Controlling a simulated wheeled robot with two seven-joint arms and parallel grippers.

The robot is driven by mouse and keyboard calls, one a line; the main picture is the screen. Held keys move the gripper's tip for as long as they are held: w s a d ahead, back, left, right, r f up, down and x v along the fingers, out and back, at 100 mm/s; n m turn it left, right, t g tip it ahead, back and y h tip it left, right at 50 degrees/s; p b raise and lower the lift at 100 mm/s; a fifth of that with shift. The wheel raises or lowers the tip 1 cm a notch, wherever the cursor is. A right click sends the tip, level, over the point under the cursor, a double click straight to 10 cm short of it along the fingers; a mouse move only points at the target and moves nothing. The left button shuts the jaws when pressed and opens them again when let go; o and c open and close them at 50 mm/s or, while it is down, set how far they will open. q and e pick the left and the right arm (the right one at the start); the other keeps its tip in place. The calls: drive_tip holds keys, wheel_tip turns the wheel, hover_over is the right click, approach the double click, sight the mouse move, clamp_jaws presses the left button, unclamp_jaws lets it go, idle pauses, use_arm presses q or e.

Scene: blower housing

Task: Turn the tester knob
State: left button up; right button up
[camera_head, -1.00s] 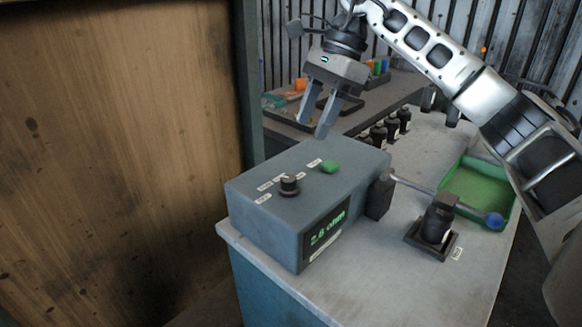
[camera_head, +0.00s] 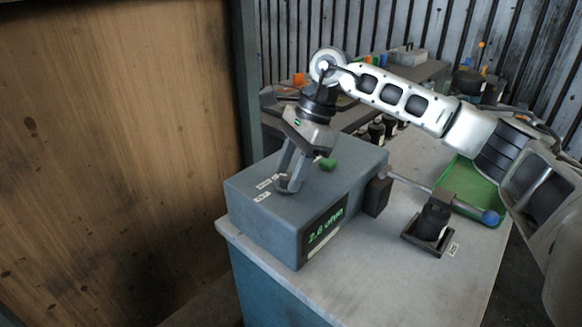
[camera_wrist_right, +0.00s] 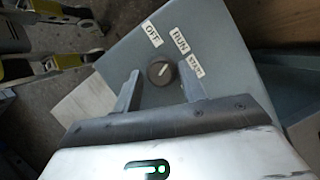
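The tester (camera_head: 300,215) is a blue-grey box on the table with a green-lit display (camera_head: 325,226) reading about 2.6 ohm. Its dark round knob (camera_wrist_right: 161,72) with a pale pointer line shows in the right wrist view. The pointer slants up and right, towards the RUN label (camera_wrist_right: 180,40); the OFF label (camera_wrist_right: 152,33) is further left. My right gripper (camera_head: 288,184) is down over the knob, fingers open. In the right wrist view its fingers (camera_wrist_right: 162,88) stand either side of the knob with visible gaps. In the head view the fingers mostly hide the knob. My left gripper is not in view.
A green button (camera_head: 328,164) is on the tester top behind the gripper. A lever with a blue ball end (camera_head: 490,218), a black part in a square holder (camera_head: 433,222) and a green tray (camera_head: 470,180) are to the right. A wooden panel (camera_head: 120,150) fills the left.

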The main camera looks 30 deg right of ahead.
drive_tip(key=c, duration=0.6)
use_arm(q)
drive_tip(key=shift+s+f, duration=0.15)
use_arm(e)
drive_tip(key=shift+c, duration=0.2)
